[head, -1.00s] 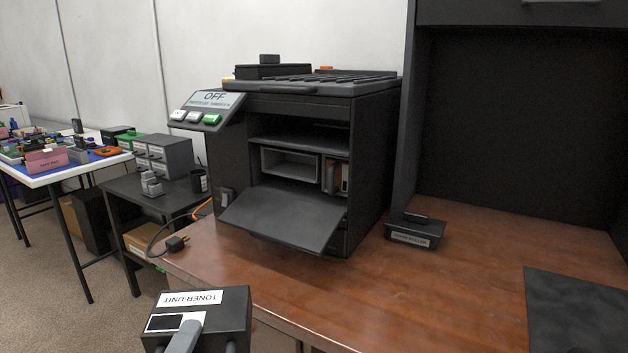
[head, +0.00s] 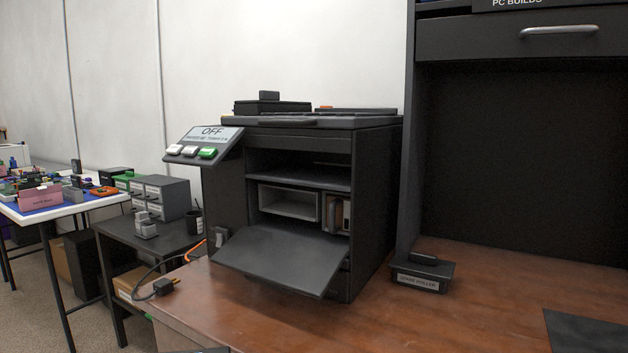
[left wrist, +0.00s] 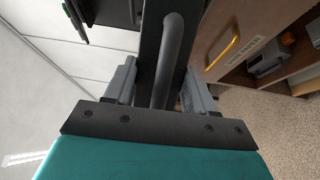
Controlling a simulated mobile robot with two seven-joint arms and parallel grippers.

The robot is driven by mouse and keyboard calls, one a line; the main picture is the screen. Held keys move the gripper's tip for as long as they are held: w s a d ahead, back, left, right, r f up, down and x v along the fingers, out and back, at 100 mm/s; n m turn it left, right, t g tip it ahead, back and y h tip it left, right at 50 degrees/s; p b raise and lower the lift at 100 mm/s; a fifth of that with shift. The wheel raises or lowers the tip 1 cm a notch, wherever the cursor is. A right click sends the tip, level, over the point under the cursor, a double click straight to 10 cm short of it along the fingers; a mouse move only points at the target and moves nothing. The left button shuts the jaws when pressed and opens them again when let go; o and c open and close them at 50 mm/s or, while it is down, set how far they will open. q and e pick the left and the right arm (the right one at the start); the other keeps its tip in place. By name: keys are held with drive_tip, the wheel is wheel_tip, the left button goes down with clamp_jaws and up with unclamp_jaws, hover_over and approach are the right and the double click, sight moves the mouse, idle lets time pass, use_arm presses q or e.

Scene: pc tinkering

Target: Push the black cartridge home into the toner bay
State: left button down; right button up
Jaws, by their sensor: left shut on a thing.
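The black printer (head: 375,200) stands on the brown desk with its front flap (head: 280,258) folded down. Inside, a grey-framed opening (head: 290,203) that looks like the toner bay is empty. In the left wrist view my left gripper (left wrist: 160,85) is shut on the black cartridge (left wrist: 150,45), with its grey curved handle (left wrist: 172,60) between the fingers. In the head view only a dark sliver at the bottom edge may be the cartridge, in front of and below the printer. Its label is hidden. My right gripper is in neither view.
A box labelled spare roller (head: 421,276) sits on the desk right of the printer. A power plug (head: 165,286) and cable lie by the desk's left edge. A side table (head: 160,240) with grey drawers stands at left. The lowered flap sticks out below the bay.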

use_arm(q)
drive_tip(key=shift+r, duration=0.1)
drive_tip(key=r, duration=0.3)
drive_tip(key=shift+w, duration=0.4)
drive_tip(key=shift+a+f, duration=0.1)
drive_tip(key=shift+a, duration=0.05)
